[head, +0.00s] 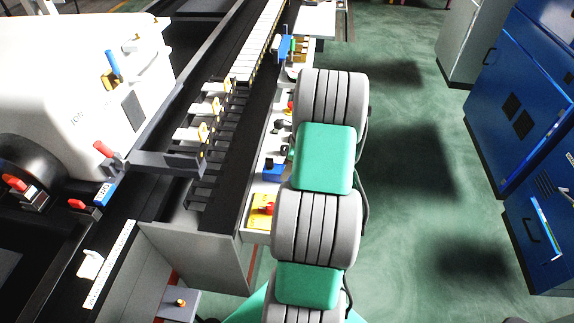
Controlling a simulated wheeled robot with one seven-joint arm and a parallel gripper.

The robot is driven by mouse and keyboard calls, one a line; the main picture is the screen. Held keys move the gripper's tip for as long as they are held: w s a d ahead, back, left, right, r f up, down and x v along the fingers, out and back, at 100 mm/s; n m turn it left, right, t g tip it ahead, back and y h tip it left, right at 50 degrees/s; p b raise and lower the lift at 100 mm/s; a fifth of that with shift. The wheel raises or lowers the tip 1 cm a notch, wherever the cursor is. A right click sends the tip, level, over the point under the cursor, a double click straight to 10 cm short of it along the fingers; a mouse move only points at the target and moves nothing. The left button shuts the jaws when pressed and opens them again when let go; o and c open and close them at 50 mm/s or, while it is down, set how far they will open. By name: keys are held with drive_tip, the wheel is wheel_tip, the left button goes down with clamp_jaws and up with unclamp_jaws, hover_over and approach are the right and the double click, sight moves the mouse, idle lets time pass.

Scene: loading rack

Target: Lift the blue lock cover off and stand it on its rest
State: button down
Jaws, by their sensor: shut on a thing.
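My arm reaches up the middle of the head view, and its grey and green links hide its far end. My gripper does not show, so I cannot see its jaws or anything in them. I cannot tell which blue thing is the lock cover. A small blue block with a black top (271,172) sits on the white ledge (256,188) left of my arm. A blue upright piece (285,47) stands farther along, beyond the top of my arm. A blue handle (113,66) projects from the white machine (60,75). The rest for the cover cannot be made out.
A yellow plate with a red button (263,208) lies close to my arm's left side. A dark rack with white and yellow fittings (200,125) runs left of the ledge. Blue cabinets (520,90) stand at right. The green floor (405,180) between is clear.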

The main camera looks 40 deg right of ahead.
drive_tip(key=shift+f, duration=0.15)
drive_tip(key=c, duration=0.7)
unclamp_jaws()
